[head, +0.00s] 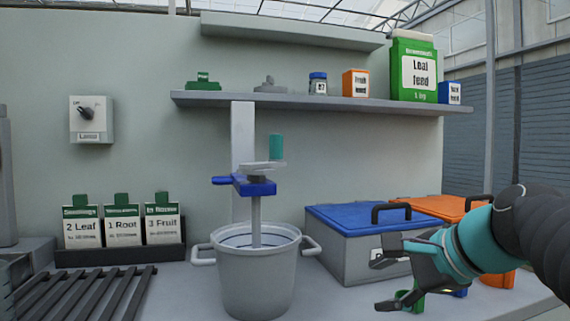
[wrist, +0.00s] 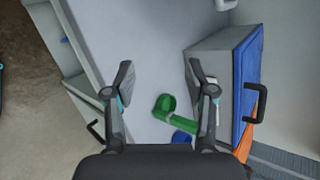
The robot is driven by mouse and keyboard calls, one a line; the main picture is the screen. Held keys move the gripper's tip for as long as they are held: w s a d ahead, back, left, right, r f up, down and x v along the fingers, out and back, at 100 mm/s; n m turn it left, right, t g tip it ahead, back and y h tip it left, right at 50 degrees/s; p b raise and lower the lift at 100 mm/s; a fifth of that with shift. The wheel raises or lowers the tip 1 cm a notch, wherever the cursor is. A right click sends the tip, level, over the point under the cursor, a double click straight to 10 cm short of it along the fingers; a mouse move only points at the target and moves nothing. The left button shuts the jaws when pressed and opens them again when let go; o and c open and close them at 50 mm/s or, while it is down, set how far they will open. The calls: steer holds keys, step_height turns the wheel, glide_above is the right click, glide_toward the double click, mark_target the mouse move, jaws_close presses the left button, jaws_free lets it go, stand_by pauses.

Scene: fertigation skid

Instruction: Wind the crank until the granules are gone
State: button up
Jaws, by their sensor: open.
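The crank has an upright teal handle (head: 276,147) at the end of a grey crank arm (head: 262,167). It sits on a blue bracket (head: 259,188) above a grey bucket (head: 254,280), with a shaft (head: 256,222) running down into the bucket. No granules can be made out; the bucket's inside shows only as a narrow strip below the rim. My gripper (head: 384,282) is open and empty at the lower right in the head view, well apart from the crank. The wrist view shows its two spread fingers (wrist: 158,78) above the bench, with nothing between them.
A grey box with a blue lid (head: 355,217) stands between the bucket and my arm, an orange-lidded box (head: 432,206) behind it. A green scoop (wrist: 180,117) lies near my gripper. A shelf (head: 320,104) with packets overhangs the crank. A slatted rack (head: 85,292) is left.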

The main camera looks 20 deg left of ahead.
steer(key=w+a+r+m+y, duration=0.3)
steer(key=w+r, duration=0.1)
steer(key=r, duration=0.3)
steer(key=w+a+r+m+y, duration=0.2)
steer(key=w+a+r+m, duration=0.15)
steer(key=r, duration=0.35)
steer(key=m+g+y, duration=0.1)
steer(key=m+y, duration=0.2)
steer(key=y, duration=0.1)
glide_toward(282, 140)
steer(key=shift+n, duration=0.25)
steer(key=x, duration=1.1)
steer(key=shift+a, duration=0.2)
jaws_close()
